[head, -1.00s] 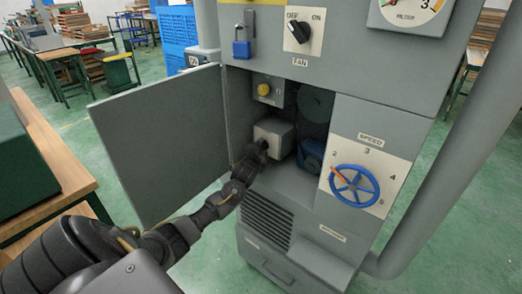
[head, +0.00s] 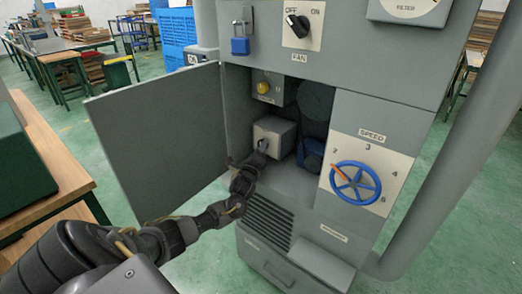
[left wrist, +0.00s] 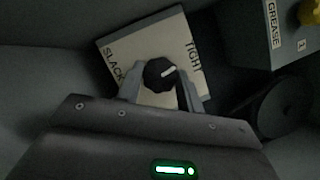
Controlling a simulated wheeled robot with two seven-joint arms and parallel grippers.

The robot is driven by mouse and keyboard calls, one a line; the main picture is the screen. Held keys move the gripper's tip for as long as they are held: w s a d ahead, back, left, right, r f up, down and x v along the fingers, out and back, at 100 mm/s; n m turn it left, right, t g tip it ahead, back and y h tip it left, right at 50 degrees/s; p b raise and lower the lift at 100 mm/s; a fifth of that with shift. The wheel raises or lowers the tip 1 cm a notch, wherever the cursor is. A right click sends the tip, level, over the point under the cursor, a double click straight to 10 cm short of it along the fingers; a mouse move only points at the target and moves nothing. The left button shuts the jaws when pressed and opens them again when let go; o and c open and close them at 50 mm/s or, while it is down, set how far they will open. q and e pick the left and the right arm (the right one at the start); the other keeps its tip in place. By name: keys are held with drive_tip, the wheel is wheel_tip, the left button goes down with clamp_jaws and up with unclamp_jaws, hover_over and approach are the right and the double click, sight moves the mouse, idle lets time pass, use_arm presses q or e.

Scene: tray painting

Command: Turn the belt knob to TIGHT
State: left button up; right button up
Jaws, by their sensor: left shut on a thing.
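The belt knob (left wrist: 159,73) is small, dark and faceted, with a white pointer mark. It sits on a pale plate (left wrist: 134,48) with SLACK at the left and TIGHT at the right in the left wrist view. The white mark points up and right, towards the TIGHT lettering. My left gripper (left wrist: 157,84) has its fingers on both sides of the knob, shut on it. In the head view, my left gripper (head: 262,148) reaches the front of the grey belt box (head: 270,130) inside the open cabinet and hides most of the knob. My right gripper is not in view.
The cabinet door (head: 155,140) stands open to the left. A yellow grease knob (head: 264,87) is above the belt box, and a dark round wheel (head: 315,100) is to its right. A blue speed handwheel (head: 355,188) is on the front panel.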

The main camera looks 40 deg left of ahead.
use_arm(q)
drive_tip(key=shift+f+m, duration=0.1)
drive_tip(key=shift+m, duration=0.5)
drive_tip(key=shift+m+t+h, duration=0.3)
drive_tip(key=shift+m, duration=0.2)
drive_tip(key=o, duration=1)
drive_tip(key=shift+s, duration=0.1)
drive_tip(key=v, duration=1)
drive_tip(key=shift+s+f, duration=0.15)
drive_tip(key=shift+s, duration=0.1)
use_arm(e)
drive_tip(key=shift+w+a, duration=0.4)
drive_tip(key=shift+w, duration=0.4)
